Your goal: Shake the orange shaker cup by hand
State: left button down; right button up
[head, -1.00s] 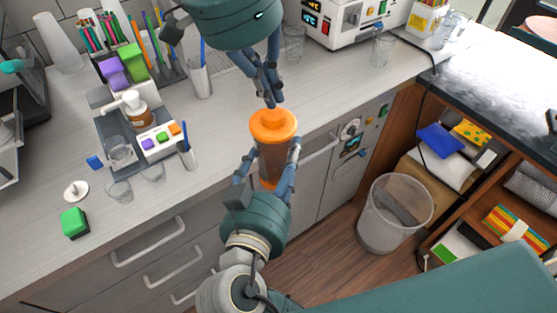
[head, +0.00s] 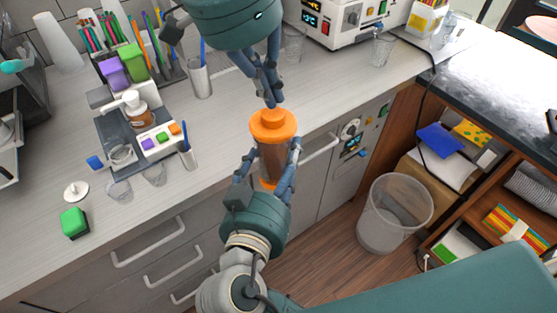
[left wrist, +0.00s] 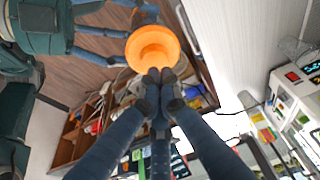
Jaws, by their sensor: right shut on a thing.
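The orange shaker cup (head: 272,124) has an orange lid, a see-through brownish body and an orange base. It is held upright in the air in front of the counter edge. My right gripper (head: 270,158) is shut around its body from below, fingers on both sides. My left gripper (head: 272,102) is above it, fingers drawn together, with the tips close over the lid; I cannot tell whether they touch. In the left wrist view, the orange lid (left wrist: 153,48) shows just beyond the left fingertips (left wrist: 160,76), which hold nothing visible between them.
The counter (head: 225,125) carries a dispenser stand (head: 135,125), several clear glasses, a green block (head: 74,222) and a white machine (head: 345,22) at the back. A clear bin (head: 395,212) stands on the floor at right, beside open wooden shelves (head: 480,190).

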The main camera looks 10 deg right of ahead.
pick_arm(q)
jog(key=shift+f, duration=0.8)
pick_arm(e)
jog(key=shift+r, duration=0.1)
dwell(0.3)
